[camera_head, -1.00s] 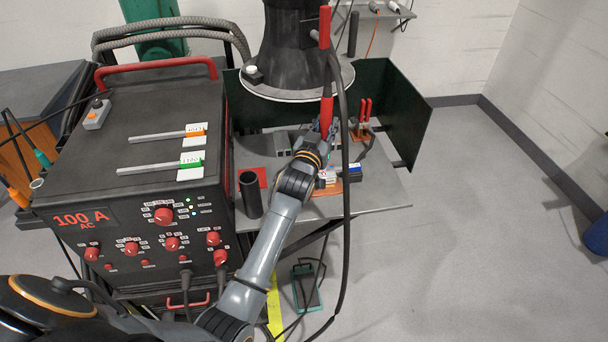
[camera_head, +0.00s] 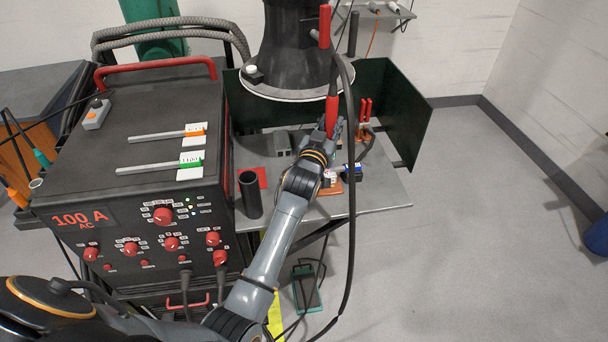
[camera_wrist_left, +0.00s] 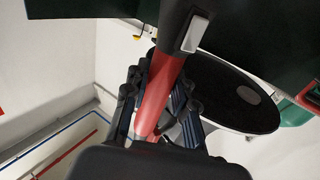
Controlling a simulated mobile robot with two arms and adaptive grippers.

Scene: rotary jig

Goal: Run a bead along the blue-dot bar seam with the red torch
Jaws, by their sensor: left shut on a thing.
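My left gripper (camera_head: 331,130) is shut on the red torch (camera_head: 332,108) over the back of the welding table. The torch stands roughly upright, with its cable hanging down in front of the table. In the left wrist view the torch's red handle (camera_wrist_left: 158,92) runs between the fingers (camera_wrist_left: 160,118). Just right of my wrist, a small block with a blue mark (camera_head: 352,170) and a brown-orange piece (camera_head: 332,187) lie on the table; my arm partly hides them. I cannot make out the bar seam or the torch tip. My right gripper is not in view.
The welding table (camera_head: 385,194) has a dark green screen (camera_head: 405,110) behind it. A black fume hood (camera_head: 292,50) hangs close above the gripper. The welder box (camera_head: 150,150) stands left, with a black tube (camera_head: 250,194) beside it. Red-handled tools (camera_head: 364,108) stand behind.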

